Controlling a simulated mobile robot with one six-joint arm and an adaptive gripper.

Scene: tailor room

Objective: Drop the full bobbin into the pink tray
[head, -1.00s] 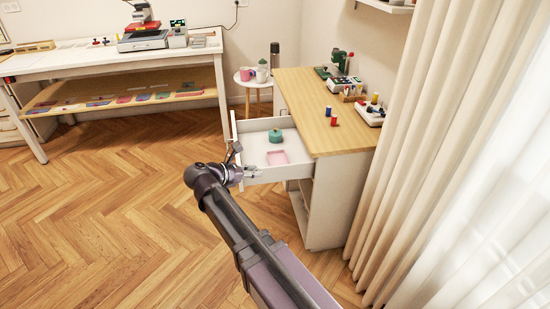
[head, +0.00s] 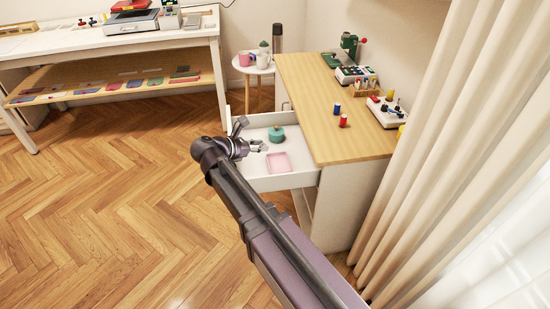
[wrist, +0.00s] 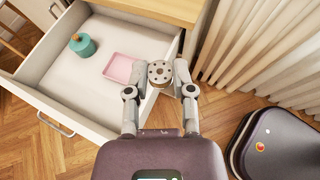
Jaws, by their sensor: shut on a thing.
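My gripper (wrist: 160,80) is shut on the full bobbin (wrist: 159,72), a round metal-faced disc with several holes and a brown rim. It is held up between the two fingertips. The pink tray (wrist: 124,69) lies flat in the open white drawer and looks empty. In the wrist view the bobbin appears just right of the tray; its height above the drawer is hard to tell. In the head view my gripper (head: 250,138) shows left of the pink tray (head: 279,162), by the drawer. The bobbin cannot be made out there.
A teal lidded pot (wrist: 82,44) stands in the drawer (wrist: 55,82), also left of the tray. The wooden-topped cabinet (head: 315,105) rises beside the drawer, with red and blue spools (head: 343,121) on top. Curtains (head: 430,150) hang at the right. The floor at left is clear.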

